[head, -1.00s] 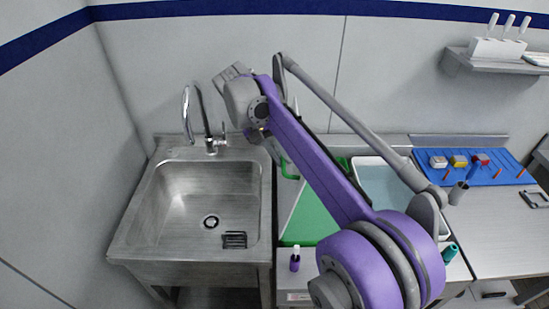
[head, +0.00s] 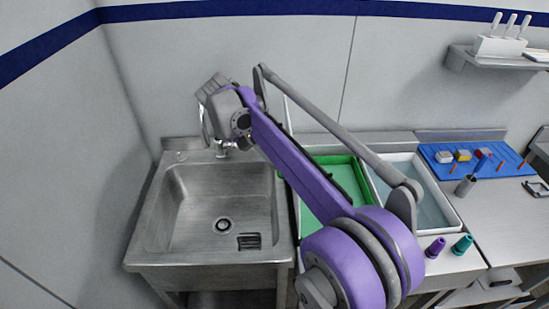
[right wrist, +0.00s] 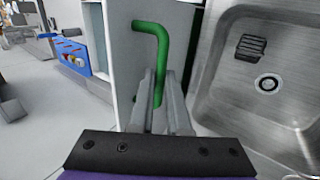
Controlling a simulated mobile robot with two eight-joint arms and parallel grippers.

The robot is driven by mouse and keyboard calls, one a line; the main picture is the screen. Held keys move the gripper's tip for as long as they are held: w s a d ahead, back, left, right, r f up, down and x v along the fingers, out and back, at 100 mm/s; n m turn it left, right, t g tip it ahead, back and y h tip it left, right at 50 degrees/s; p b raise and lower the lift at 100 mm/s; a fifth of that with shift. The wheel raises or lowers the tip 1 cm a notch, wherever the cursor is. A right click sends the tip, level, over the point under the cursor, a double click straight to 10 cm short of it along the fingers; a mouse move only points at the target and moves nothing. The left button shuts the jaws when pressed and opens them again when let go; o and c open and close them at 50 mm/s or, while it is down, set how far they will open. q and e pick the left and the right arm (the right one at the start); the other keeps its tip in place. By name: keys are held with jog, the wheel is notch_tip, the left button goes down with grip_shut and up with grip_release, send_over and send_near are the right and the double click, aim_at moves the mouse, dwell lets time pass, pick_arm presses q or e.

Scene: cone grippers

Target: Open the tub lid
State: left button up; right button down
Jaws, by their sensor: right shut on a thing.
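A green bent handle (right wrist: 163,45) sticks out from a pale grey lid panel (right wrist: 120,60) in the right wrist view. My right gripper (right wrist: 160,85) is shut on the handle's lower part. In the head view the lid shows only as a thin pale edge (head: 286,110), standing up at the tub's sink side. The green tub (head: 345,178) beside it shows its inside, partly hidden by my right arm. The fingers are hidden behind the arm in the head view. My left gripper is not in view.
A steel sink (head: 165,205) stands left of the tub, with a tap (head: 222,147) behind. A second tub (head: 455,213) is at the tub's right. Purple (head: 435,247) and teal (head: 463,243) bottles stand in front. A blue board (head: 440,152) holds small items.

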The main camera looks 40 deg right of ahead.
jog(key=shift+f, duration=0.1)
dwell(0.3)
jog(key=c, duration=0.9)
grip_release()
jog(key=shift+w+d, duration=0.1)
jog(key=shift+d, duration=0.05)
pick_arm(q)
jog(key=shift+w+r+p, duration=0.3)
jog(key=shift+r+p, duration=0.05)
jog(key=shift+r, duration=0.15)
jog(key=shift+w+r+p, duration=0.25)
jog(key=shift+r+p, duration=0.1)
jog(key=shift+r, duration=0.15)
pick_arm(e)
jog(key=v, duration=1.1)
jog(key=shift+f, duration=0.1)
